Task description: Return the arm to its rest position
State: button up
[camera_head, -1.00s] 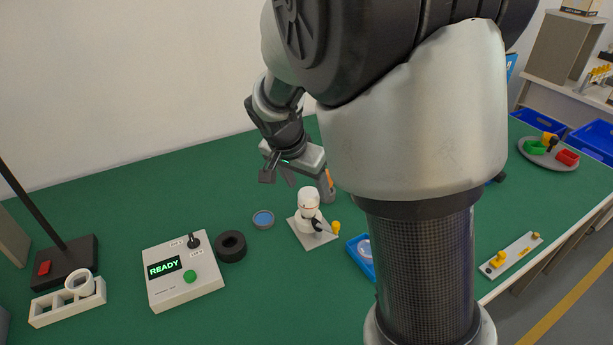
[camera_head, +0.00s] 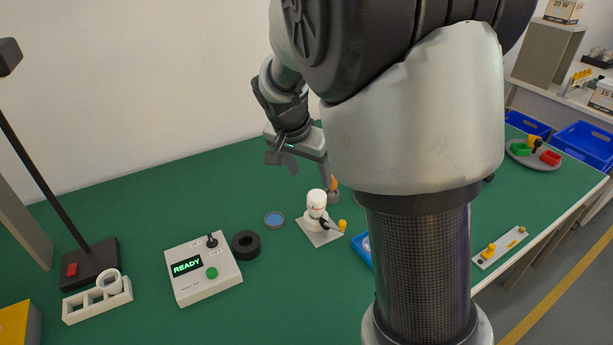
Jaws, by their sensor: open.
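My gripper (camera_head: 281,160) is raised above the green table (camera_head: 200,205), left of my large arm links. It is open, and nothing shows between its fingers. It is above and behind a white bulb fixture (camera_head: 318,213) with a black lever and a yellow knob, and apart from it. My upper arm hides much of the table's right middle part.
A control box (camera_head: 203,270) reading READY stands beside a black ring (camera_head: 245,244) and a small blue-topped dish (camera_head: 274,219). A lamp stand (camera_head: 90,262) and white rack (camera_head: 97,300) are at left. A round tray (camera_head: 517,153) and blue bins (camera_head: 583,143) are at right.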

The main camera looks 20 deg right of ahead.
jog(key=shift+r, duration=0.2)
jog(key=s+a+r+n+t+y, duration=0.15)
jog(key=s+r+n, duration=0.3)
jog(key=s, duration=0.75)
jog(key=s+a+r+n+t+y, duration=0.15)
jog(key=s+r+n, duration=0.35)
jog(key=s, duration=0.7)
notch_tip(320, 180, up, 14)
jog(key=p, duration=1.3)
jog(key=shift+s+d+r+g, duration=0.15)
jog(key=shift+s+d+g, duration=0.05)
jog(key=shift+d+g, duration=0.2)
jog(key=shift+m, duration=0.25)
